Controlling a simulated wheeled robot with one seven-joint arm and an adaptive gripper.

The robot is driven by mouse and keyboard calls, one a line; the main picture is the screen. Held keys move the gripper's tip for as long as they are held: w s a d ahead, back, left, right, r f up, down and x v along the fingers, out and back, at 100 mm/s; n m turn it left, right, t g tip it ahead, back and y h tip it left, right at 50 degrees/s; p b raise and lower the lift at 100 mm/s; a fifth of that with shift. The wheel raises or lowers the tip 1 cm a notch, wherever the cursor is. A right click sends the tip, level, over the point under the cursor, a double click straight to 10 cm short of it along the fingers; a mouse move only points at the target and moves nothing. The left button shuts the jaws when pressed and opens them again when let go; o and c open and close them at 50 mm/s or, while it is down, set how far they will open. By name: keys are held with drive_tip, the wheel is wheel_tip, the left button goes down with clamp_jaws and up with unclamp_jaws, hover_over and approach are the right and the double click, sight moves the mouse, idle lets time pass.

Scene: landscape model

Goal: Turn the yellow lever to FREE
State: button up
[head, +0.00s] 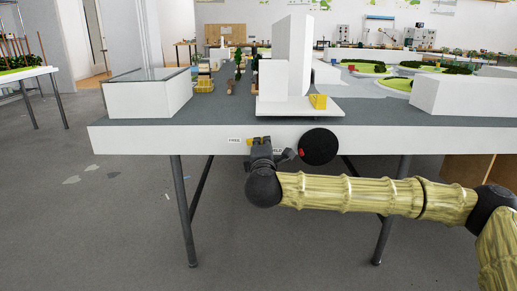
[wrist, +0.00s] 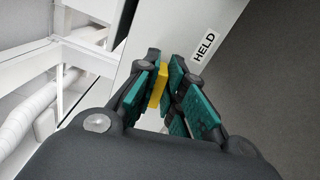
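The yellow lever (wrist: 158,86) stands between my gripper's teal finger pads in the wrist view, with pads close against both sides. In the head view only a small yellow part of the lever (head: 252,141) shows on the table's white front edge, beside the FREE label (head: 234,140). My gripper (head: 259,145) is at that edge and hides most of the lever. In the wrist view my gripper (wrist: 164,70) looks shut on it. The HELD label (wrist: 205,47) shows to the right of the fingers there. In the head view the HELD label (head: 277,150) is partly covered.
A black disc (head: 319,146) with a red mark is just right of my gripper. The model table (head: 200,138) carries white blocks, including a tall tower (head: 293,55) and a small yellow block (head: 318,101). Dark table legs (head: 186,210) stand below.

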drive_tip(key=shift+f+m+b, duration=0.15)
drive_tip(key=shift+m+b, duration=0.65)
drive_tip(key=shift+b, duration=0.65)
drive_tip(key=o, duration=0.6)
